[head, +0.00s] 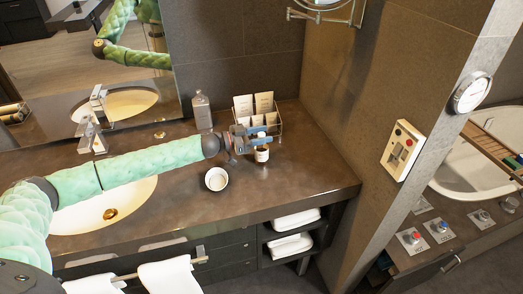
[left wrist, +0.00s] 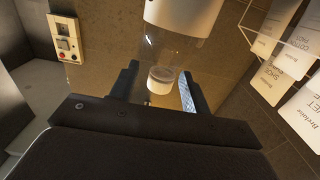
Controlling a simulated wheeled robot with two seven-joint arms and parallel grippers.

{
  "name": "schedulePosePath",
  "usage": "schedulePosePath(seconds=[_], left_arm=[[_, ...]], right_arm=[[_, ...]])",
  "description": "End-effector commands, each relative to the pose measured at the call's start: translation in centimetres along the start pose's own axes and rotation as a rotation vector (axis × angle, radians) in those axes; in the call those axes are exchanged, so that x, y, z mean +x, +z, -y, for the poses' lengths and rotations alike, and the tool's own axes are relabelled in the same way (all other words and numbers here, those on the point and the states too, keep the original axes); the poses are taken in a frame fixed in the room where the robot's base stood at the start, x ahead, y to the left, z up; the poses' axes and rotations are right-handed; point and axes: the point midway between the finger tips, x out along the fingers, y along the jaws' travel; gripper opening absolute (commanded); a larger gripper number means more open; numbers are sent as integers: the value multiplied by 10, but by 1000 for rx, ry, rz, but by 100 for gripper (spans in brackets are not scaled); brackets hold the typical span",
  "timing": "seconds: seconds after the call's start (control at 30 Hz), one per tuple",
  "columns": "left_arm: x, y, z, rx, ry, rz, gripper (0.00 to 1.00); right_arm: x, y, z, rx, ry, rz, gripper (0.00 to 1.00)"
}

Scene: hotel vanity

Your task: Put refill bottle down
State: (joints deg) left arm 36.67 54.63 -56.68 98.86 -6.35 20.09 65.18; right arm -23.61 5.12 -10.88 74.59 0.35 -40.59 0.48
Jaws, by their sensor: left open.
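The refill bottle appears to be the small amber bottle with a white label (head: 261,155), which stands upright on the dark vanity counter (head: 290,182), in front of the packet holder. My left gripper (head: 250,138) is open at the bottle's upper part, reaching in from the left. The left wrist view seems upside down. There the bottle's white label (left wrist: 185,14) is at the top and its pale cap (left wrist: 162,80) shows between the two spread fingers (left wrist: 158,88). I cannot tell whether a finger touches it. My right gripper is not in view.
A wire holder with white packets (head: 272,118) stands close behind the bottle. A white-topped round cup (head: 216,179) is in front of my left arm. A grey bottle (head: 202,112) stands behind it. The sink (head: 135,195) lies below my arm. The counter's right front is clear.

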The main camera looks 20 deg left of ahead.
Motion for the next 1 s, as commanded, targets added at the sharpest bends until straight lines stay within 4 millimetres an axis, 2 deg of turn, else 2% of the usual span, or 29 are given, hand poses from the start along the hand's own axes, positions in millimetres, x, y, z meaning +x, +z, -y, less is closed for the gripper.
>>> schedulePosePath(seconds=[0.2,0.43,0.47,0.83,0.97,1.0], left_arm=[[0,0,0,0,0,0,47],[0,0,0,0,0,0,2],[0,0,0,0,0,0,0],[0,-1,0,1,0,0,0],[0,-8,1,2,0,-1,0],[0,-12,1,4,0,-1,0]], right_arm=[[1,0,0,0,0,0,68],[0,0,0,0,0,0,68],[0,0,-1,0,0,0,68],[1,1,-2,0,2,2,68],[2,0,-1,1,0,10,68],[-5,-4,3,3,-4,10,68]])
